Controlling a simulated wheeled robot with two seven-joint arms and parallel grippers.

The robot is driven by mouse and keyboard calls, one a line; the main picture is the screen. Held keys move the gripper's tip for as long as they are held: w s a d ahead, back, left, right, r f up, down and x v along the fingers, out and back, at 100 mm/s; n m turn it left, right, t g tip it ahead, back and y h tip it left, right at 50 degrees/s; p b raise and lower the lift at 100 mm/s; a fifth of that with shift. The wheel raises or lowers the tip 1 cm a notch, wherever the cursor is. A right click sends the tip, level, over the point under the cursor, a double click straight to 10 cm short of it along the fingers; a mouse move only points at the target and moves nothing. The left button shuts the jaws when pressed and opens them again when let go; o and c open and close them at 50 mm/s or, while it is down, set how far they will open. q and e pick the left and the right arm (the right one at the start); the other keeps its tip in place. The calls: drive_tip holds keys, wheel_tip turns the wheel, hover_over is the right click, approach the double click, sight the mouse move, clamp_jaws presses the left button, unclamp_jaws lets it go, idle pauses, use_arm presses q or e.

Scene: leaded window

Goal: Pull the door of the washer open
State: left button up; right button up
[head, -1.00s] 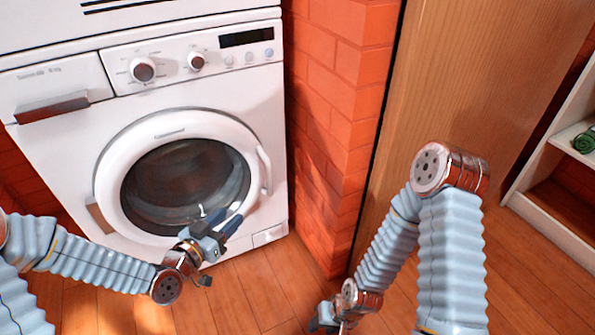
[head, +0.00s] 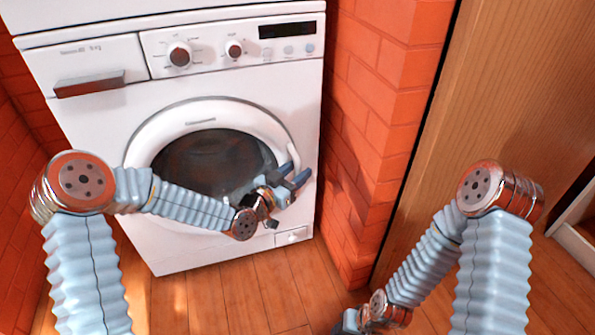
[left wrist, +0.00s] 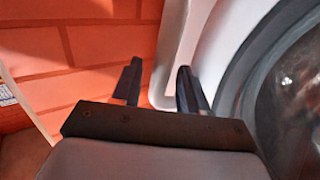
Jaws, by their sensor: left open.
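The white washer (head: 105,120) stands ahead with its round door (head: 165,130) shut. The door has a white rim and dark glass. Its white handle (head: 294,155) is on the right side of the rim, partly hidden behind my left gripper (head: 296,174). That gripper is open at the handle's lower part. In the left wrist view the handle (left wrist: 176,45) runs down between the two open fingers (left wrist: 160,88), with the door rim (left wrist: 222,50) to the right. I cannot tell whether the fingers touch it. My right gripper (head: 350,322) is low at the bottom edge, mostly cut off.
A red brick wall (head: 375,110) stands close on the washer's right, and a wooden panel (head: 490,120) stands beyond it. Another brick wall (head: 20,150) is at the left. The wooden floor (head: 240,290) in front of the washer is clear.

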use_arm(q)
drive_tip(key=shift+w+d, duration=0.25)
drive_tip(key=shift+w, duration=0.05)
clamp_jaws()
drive_tip(key=shift+s, duration=0.15)
